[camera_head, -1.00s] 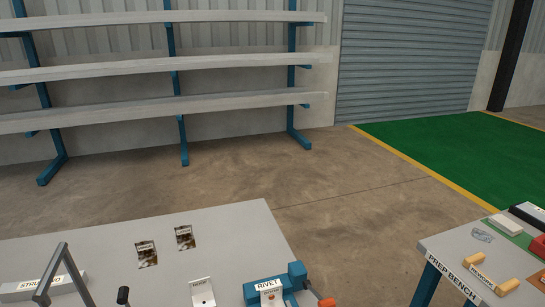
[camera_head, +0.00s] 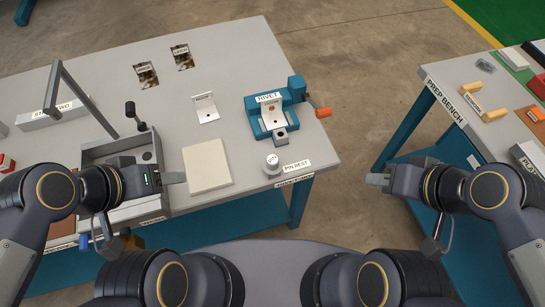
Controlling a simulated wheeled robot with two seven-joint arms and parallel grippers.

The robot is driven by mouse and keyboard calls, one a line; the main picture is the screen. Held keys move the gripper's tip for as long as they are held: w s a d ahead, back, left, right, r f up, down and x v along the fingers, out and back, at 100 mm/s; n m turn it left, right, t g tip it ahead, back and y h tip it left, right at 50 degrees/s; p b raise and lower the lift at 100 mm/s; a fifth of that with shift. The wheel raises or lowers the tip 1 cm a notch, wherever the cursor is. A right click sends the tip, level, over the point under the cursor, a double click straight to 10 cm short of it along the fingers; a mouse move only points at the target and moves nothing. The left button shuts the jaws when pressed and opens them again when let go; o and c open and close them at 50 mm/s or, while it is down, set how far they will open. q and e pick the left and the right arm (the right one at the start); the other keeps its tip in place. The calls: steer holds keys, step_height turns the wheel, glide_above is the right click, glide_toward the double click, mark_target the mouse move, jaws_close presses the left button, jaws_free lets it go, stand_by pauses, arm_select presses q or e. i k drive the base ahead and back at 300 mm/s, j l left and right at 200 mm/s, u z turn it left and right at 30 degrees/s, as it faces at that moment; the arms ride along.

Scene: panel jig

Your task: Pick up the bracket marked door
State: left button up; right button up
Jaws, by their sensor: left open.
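A silver bracket (camera_head: 205,109) with a small label lies on the grey bench, left of the blue rivet tool. Another silver bracket (camera_head: 270,115) with a small label sits in the rivet tool. Two dark, shiny labelled pieces (camera_head: 146,75) and (camera_head: 182,57) lie at the back. Their small labels are too small to read, so I cannot tell which is marked door. My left gripper (camera_head: 174,178) is open and empty beside the cream pad, nearer me than the brackets. My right gripper (camera_head: 377,180) is over the gap between benches; its jaw state is unclear.
The blue rivet tool (camera_head: 255,125) with an orange handle stands at the bench's right. A cream pad (camera_head: 198,180) and the pin rest (camera_head: 272,163) lie near the front. A grey fixture with a lever (camera_head: 135,110) stands left. The prep bench (camera_head: 433,73) is at right.

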mark_target(274, 118)
steer(key=l+u, duration=0.15)
steer(key=u, duration=0.25)
steer(key=l+u, duration=0.15)
steer(key=u, duration=0.25)
steer(key=l+u, duration=0.1)
steer(key=u, duration=0.35)
steer(key=k+l+u, duration=0.1)
steer(key=u, duration=0.3)
steer(key=k+l, duration=0.1)
steer(key=l, duration=0.1)
